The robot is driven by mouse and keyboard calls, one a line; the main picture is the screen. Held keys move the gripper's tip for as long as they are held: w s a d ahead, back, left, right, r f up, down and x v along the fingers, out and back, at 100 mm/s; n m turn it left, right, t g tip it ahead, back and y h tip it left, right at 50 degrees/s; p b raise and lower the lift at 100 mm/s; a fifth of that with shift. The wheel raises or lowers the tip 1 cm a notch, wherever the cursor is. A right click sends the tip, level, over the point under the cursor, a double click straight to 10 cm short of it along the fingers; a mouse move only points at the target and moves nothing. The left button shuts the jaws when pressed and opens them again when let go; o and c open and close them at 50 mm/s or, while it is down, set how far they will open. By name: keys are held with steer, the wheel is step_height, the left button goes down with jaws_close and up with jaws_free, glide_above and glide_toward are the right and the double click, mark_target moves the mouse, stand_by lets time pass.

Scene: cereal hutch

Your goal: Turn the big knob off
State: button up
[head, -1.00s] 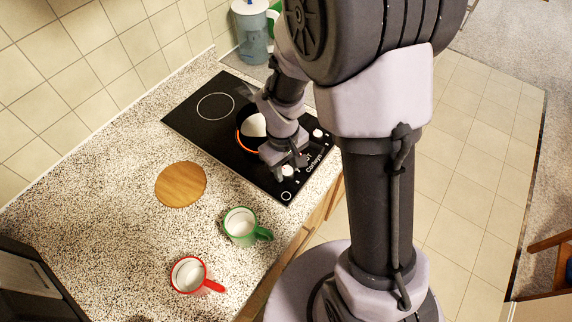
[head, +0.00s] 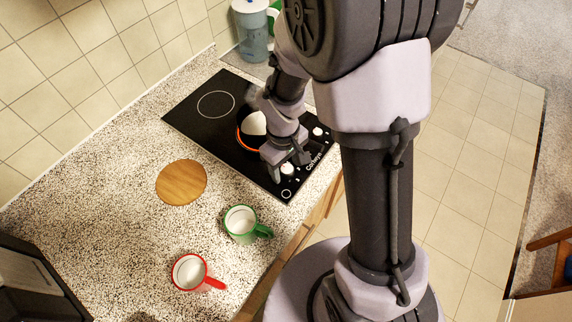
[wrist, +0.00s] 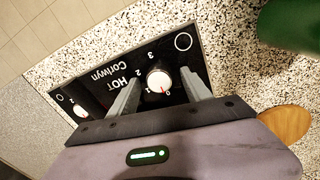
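A white round knob (wrist: 158,80) with a red mark sits on the black cooktop's front strip. In the wrist view its mark points near the printed 0 and 1; I cannot tell exactly which. My gripper (wrist: 161,84) is open, with one finger on each side of this knob; I cannot tell whether they touch it. In the head view the knob (head: 287,169) shows just below my gripper (head: 288,162). A second white knob (head: 318,131) sits farther along the strip; it also shows at the left in the wrist view (wrist: 80,110), looking smaller there.
A pan (head: 254,123) stands on the cooktop (head: 190,119), with an orange glowing ring under it, partly hidden by my arm. A green mug (head: 240,222), a red mug (head: 188,272) and a wooden disc (head: 181,183) are on the speckled counter. A blue container (head: 251,32) stands behind.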

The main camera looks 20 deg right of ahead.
mark_target(283, 170)
step_height(283, 170, up, 17)
steer(key=p, duration=0.6)
steer(key=shift+s+a+r, duration=0.2)
steer(key=shift+a, duration=0.2)
